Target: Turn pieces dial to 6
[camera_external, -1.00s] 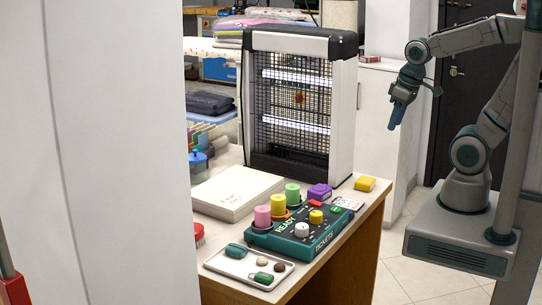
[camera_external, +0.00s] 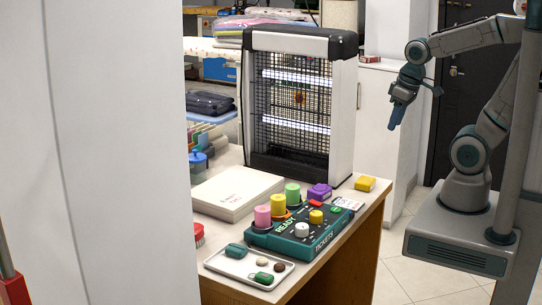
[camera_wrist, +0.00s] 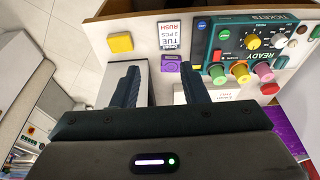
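A teal ticket box (camera_external: 290,238) marked TICKETS and READY sits on the counter; it also shows upside down at the upper right of the wrist view (camera_wrist: 228,42). It carries a yellow knob (camera_external: 316,216) and a white knob (camera_external: 301,230). In the wrist view the yellow knob (camera_wrist: 253,42) has a ring of white marks. I cannot read which knob is the pieces dial or its setting. My gripper (camera_external: 400,112) hangs in the air right of the counter, well apart from the box. In the wrist view its fingers (camera_wrist: 160,68) are spread and empty.
Pink (camera_external: 262,216), orange and green cylinders line the box's back side. A purple block (camera_external: 319,192), yellow block (camera_external: 365,184) and printed card (camera_external: 347,203) lie nearby. A tall grille appliance (camera_external: 298,100) stands behind. A tray (camera_external: 226,264) with small items is in front.

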